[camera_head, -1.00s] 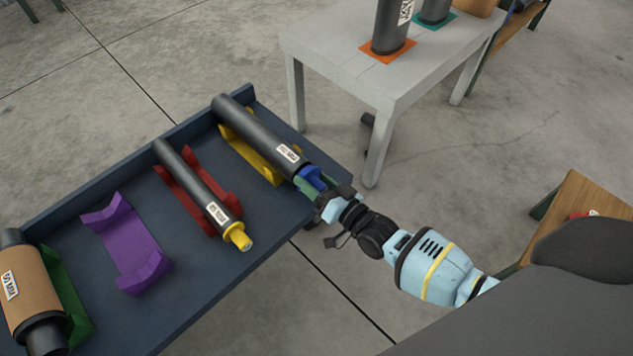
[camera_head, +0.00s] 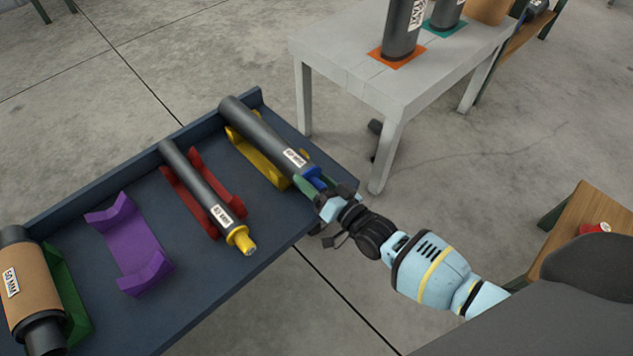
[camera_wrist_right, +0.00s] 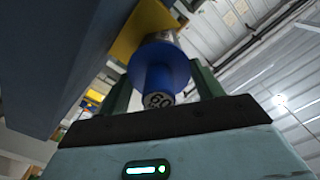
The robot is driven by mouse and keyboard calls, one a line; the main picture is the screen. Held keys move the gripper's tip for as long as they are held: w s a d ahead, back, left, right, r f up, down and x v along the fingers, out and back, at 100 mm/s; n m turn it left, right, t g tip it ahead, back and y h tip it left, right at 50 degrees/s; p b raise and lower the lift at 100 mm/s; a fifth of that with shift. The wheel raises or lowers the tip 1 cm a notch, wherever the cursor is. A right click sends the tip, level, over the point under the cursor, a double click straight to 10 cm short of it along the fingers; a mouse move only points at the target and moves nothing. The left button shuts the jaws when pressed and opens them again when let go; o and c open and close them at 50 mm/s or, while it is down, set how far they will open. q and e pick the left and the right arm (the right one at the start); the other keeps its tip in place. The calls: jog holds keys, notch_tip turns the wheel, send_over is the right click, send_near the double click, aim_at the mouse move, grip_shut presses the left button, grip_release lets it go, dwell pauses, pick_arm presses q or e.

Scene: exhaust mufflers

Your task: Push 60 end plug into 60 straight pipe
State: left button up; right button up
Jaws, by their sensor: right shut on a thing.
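The 60 straight pipe (camera_head: 262,132) is a dark grey tube with a white label, lying in a yellow cradle (camera_head: 249,152) on the blue-grey tray. The blue 60 end plug (camera_head: 315,178) is at the pipe's near right end, in line with it. In the right wrist view the plug (camera_wrist_right: 160,72) shows its wide blue flange and a narrower end marked 60, between the green fingers. My right gripper (camera_head: 307,187) is shut on the plug. How deep the plug sits in the pipe is hidden by the flange. My left gripper is not in view.
The tray (camera_head: 200,285) also holds a dark pipe (camera_head: 190,180) with a yellow plug (camera_head: 241,241) in a red cradle, an empty purple cradle (camera_head: 132,245), and a brown-wrapped muffler (camera_head: 30,285) in a green cradle. A grey table (camera_head: 345,60) with upright pipes stands behind.

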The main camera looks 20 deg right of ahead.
aim_at(324, 190)
jog(key=o, duration=1.1)
jog(key=shift+c, duration=0.2)
jog(key=shift+p+v, duration=1.7)
jog(key=shift+v, duration=2.15)
jog(key=shift+r, duration=0.1)
